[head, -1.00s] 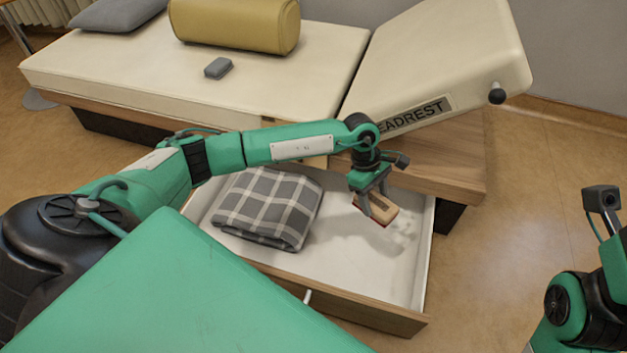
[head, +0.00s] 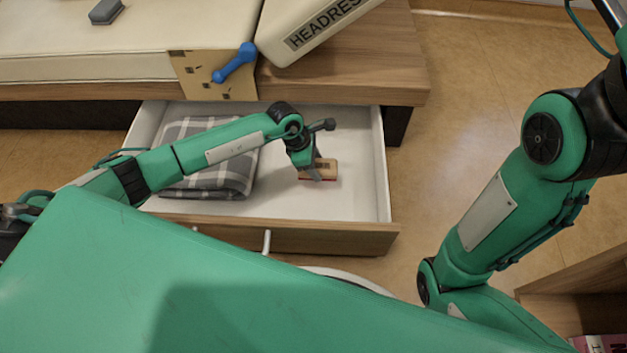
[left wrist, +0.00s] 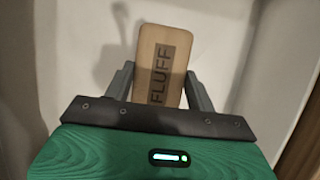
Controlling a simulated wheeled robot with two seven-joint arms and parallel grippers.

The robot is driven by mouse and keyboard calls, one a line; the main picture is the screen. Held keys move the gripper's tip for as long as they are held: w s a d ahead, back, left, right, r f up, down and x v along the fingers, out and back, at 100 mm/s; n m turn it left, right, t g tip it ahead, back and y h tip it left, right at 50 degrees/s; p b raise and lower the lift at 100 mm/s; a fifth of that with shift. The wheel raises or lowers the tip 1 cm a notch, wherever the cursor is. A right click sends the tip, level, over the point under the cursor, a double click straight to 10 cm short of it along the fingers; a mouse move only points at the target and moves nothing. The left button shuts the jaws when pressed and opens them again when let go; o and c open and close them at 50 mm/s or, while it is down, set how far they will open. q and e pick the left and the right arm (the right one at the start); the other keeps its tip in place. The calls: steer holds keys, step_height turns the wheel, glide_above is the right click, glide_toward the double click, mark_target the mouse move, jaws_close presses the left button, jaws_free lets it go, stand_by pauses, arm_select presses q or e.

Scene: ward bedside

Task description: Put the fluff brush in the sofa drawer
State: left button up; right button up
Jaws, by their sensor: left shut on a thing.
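The fluff brush (head: 325,168) is a wooden block with a red edge underneath; in the left wrist view its top (left wrist: 164,60) reads "FLUFF". My left gripper (head: 316,176) is shut on it, one finger on each side. The brush is inside the outline of the open sofa drawer (head: 345,200), over the bare white floor in its right part. I cannot tell if it touches the floor. My right arm shows at the right, but its gripper is out of view.
A folded grey plaid blanket (head: 215,180) fills the drawer's left part. The sofa with its headrest (head: 310,25) stands behind. A blue handle-like thing (head: 235,63) is on the sofa's front. A grey block (head: 106,12) lies on the seat. A wooden shelf (head: 585,295) is at lower right.

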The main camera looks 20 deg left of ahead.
arm_select(q)
step_height(320, 180, down, 3)
steer(key=shift+r+b, duration=0.15)
steer(key=shift+b, duration=0.3)
step_height(320, 180, down, 4)
steer(key=b, duration=0.2)
steer(key=shift+b, duration=0.3)
steer(key=o, duration=1)
steer(key=shift+c, duration=0.2)
